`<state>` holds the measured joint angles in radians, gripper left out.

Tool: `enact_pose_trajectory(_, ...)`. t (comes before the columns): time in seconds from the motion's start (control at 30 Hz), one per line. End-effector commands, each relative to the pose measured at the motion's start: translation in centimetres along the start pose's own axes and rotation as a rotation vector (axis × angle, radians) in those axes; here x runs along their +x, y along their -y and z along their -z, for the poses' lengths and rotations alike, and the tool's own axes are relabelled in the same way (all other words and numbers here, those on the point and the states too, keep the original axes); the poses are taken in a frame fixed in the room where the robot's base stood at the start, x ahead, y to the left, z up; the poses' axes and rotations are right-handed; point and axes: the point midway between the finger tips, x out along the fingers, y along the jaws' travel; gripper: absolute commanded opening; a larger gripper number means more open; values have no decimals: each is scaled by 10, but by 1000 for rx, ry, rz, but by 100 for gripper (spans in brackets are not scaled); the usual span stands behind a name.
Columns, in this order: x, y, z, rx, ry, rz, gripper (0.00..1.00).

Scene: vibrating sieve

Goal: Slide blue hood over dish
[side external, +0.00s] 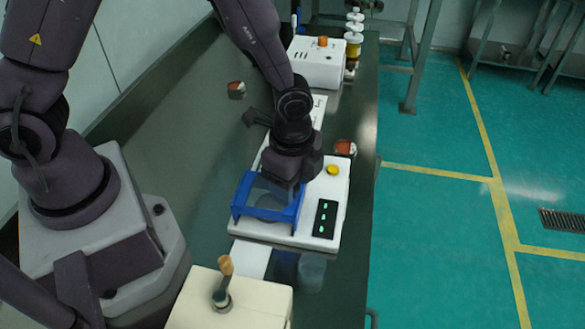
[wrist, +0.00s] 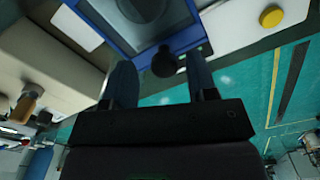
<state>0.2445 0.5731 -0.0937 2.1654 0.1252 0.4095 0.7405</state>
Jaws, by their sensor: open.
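The blue hood (side external: 240,211) has a clear top panel and sits on the white machine (side external: 327,180) with the green-lit display. In the wrist view the blue-framed hood (wrist: 104,30) fills the top centre, with a dark round knob (wrist: 164,62) at its near edge. A round shape (side external: 270,201), which may be the dish, shows faintly through the clear panel. My gripper (wrist: 161,78) is open, its two fingers on either side of the knob and apart from it in the picture. In the side view my gripper (side external: 283,183) is low over the hood and hides part of it.
A yellow button (side external: 333,170) sits on the machine near my gripper. A cream box with an orange-topped lever (side external: 225,266) stands in front, and a clear container (side external: 311,271) stands beside it. A white box (side external: 317,65) and bottles (side external: 354,35) stand behind. The bench at left is mostly clear.

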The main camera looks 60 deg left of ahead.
Motion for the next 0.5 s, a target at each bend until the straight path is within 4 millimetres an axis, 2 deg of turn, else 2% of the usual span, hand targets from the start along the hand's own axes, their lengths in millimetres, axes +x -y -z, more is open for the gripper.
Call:
enact_pose_trajectory(0.17, -23, 1, 1, 0, -5, 5, 53)
enact_pose_trajectory(0.5, -97, 1, 1, 0, -4, 5, 53)
